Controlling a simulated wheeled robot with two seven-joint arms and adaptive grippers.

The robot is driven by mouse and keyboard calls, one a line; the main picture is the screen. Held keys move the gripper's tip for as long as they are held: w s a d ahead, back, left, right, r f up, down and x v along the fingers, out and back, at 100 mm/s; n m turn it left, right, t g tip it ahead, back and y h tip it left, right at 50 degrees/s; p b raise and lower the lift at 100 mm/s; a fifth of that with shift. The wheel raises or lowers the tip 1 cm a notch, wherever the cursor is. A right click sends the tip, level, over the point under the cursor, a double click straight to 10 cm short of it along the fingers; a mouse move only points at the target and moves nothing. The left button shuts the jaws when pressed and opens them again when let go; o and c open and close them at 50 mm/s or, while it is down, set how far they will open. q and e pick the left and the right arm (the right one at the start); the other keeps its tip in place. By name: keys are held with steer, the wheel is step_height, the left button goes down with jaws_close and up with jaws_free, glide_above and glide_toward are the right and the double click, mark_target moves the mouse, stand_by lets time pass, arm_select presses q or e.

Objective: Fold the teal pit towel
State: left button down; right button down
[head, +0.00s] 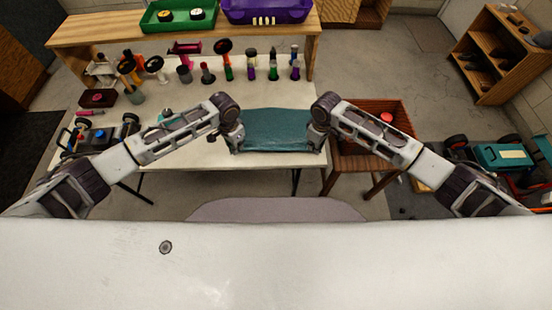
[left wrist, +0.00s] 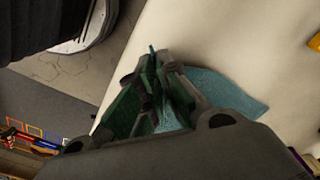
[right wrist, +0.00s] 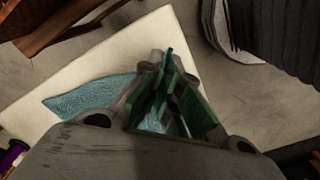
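The teal towel (head: 277,130) is spread between my two grippers at the right front part of the white table in the head view. My left gripper (head: 235,146) is at its left front corner and my right gripper (head: 318,146) at its right front corner. In the left wrist view the fingers (left wrist: 155,80) are closed together with teal cloth (left wrist: 222,92) between and beyond them. In the right wrist view the fingers (right wrist: 163,82) are likewise closed on the cloth (right wrist: 92,95). The towel's front edge appears raised between the grippers; how high is unclear.
Several bottles (head: 251,66) and tools stand along the table's back. A toy car chassis (head: 97,138) sits at the left. Behind is a bench with a green tray (head: 178,24) and purple bin (head: 266,20). A wooden crate (head: 365,155) stands right of the table.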

arm_select(q)
steer(key=shift+a+r, duration=0.1)
arm_select(e)
steer(key=shift+d, duration=0.1)
